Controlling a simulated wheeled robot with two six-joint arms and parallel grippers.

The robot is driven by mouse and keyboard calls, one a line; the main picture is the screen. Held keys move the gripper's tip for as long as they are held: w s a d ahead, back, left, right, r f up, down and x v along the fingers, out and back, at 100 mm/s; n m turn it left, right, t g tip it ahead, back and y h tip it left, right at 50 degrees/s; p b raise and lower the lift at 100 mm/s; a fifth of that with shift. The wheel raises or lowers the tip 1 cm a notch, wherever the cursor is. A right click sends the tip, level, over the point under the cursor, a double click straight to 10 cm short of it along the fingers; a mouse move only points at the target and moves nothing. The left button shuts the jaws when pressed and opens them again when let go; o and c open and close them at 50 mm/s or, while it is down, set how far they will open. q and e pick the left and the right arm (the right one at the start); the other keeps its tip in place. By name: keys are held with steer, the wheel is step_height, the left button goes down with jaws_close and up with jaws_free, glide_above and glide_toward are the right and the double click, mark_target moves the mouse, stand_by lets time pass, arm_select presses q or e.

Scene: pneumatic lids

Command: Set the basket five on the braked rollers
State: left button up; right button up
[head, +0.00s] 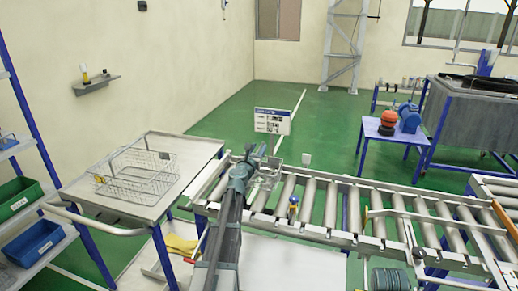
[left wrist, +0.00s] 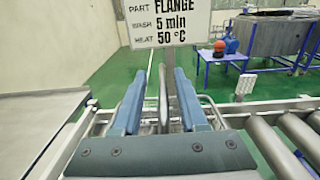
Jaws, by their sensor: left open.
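A wire basket (head: 140,175) sits on the flat top of a cart (head: 185,150) at the left; no number can be read on it. The rollers (head: 309,201) of a conveyor run from the middle to the right. My right gripper is out of view.
A sign (head: 272,121) reading FLANGE, 5 min, 50 °C stands behind the left gripper. Wire or metal framing (head: 265,177) is close beside that gripper. A shelf with green (head: 18,198) and blue bins (head: 33,241) stands left. Several rollers in the middle are clear.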

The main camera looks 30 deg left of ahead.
arm_select(q)
steer(key=v, duration=1)
steer(key=shift+s, duration=0.4)
steer(key=shift+d, duration=0.1)
